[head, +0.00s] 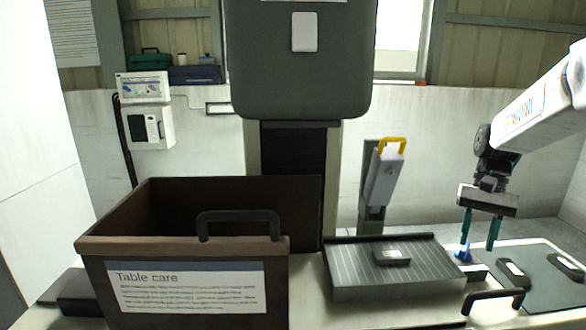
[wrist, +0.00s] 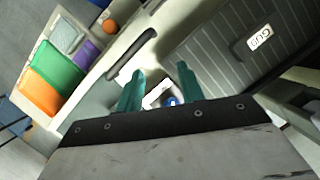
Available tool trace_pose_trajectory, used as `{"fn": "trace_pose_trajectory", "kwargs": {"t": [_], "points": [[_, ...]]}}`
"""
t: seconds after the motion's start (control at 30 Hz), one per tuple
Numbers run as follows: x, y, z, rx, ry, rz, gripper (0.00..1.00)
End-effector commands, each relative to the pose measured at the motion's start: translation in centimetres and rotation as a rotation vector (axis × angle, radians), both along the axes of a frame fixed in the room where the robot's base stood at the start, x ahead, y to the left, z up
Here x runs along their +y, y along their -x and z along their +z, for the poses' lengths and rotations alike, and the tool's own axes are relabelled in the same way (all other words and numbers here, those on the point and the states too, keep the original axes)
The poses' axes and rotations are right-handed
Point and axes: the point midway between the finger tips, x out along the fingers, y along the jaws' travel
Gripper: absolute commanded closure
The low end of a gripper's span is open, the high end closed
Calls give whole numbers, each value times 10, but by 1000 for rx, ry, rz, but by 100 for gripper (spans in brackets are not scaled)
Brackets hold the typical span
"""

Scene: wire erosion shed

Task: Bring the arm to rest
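My gripper (head: 480,244) hangs from my arm at the right of the head view, pointing down above the right part of the bench. Its two teal fingers are apart, and I see nothing held between them. In the wrist view the fingers of my gripper (wrist: 160,72) also stand apart. A small blue thing (wrist: 170,101) and a white patch show between them there. In the head view the blue thing (head: 462,252) stands close by the left fingertip; I cannot tell whether they touch.
A brown crate (head: 90,244) labelled "Table care" stands at left. A ribbed grey block (head: 385,285) is left of my gripper, a black handle (head: 492,296) in front. A dark mat (head: 545,290) bears flat dark pieces. A yellow-handled unit (head: 384,180) stands behind.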

Motion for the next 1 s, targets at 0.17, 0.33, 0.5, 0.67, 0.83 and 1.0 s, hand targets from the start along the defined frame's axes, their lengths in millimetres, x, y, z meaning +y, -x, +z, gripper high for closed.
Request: {"fn": "trace_pose_trajectory", "kwargs": {"t": [0.17,0.33,0.5,0.67,0.83,1.0], "points": [[47,68,26,-74,32,128,62],[82,132,36,-145,62,240,62],[110,192,36,-226,89,342,62],[128,240,31,-306,114,418,62],[139,266,32,-381,131,466,62],[144,270,42,-434,138,488,62]]}}
